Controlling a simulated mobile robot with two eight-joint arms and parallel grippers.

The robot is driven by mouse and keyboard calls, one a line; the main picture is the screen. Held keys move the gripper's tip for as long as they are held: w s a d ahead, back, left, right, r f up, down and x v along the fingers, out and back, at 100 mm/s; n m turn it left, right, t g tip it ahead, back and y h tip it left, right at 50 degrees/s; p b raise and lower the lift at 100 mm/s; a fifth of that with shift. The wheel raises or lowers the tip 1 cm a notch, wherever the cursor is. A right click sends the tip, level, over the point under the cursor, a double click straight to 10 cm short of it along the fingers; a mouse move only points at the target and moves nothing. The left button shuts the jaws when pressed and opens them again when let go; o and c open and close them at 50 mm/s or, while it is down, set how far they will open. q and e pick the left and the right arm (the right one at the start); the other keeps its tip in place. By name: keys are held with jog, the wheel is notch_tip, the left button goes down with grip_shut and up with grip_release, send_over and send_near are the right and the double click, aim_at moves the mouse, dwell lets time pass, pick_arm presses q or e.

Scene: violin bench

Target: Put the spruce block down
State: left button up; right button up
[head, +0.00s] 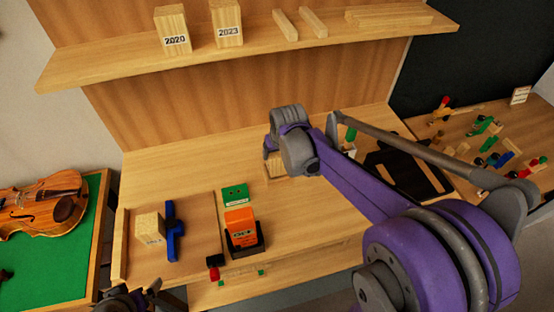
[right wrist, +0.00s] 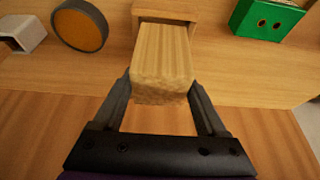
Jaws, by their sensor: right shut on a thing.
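My right gripper (head: 272,154) is over the middle of the bench, shut on a pale wooden block, the spruce block (right wrist: 162,60). In the right wrist view the block sits between both fingers, its rough, grainy end towards the camera. Its far end is close to a small wooden piece (right wrist: 165,12); I cannot tell whether they touch. In the head view the block (head: 275,168) shows just below the gripper, partly hidden. My left gripper (head: 130,299) is at the bottom left edge, cut off and dark, its fingers unclear.
Another labelled block (head: 150,229) stands beside a blue clamp-like tool (head: 172,230) on the bench. A green box (head: 235,196) and an orange box (head: 241,227) are left of my right gripper. Blocks marked 2020 (head: 173,28) and 2023 (head: 227,22) stand on the shelf (head: 120,62).

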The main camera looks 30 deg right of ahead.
jog(key=shift+f, duration=1.55)
jog(key=shift+f, duration=0.15)
jog(key=o, duration=1.4)
jog(key=shift+r, duration=0.25)
jog(key=p+v, duration=0.1)
jog(key=v, duration=1.1)
jog(key=shift+f, duration=0.1)
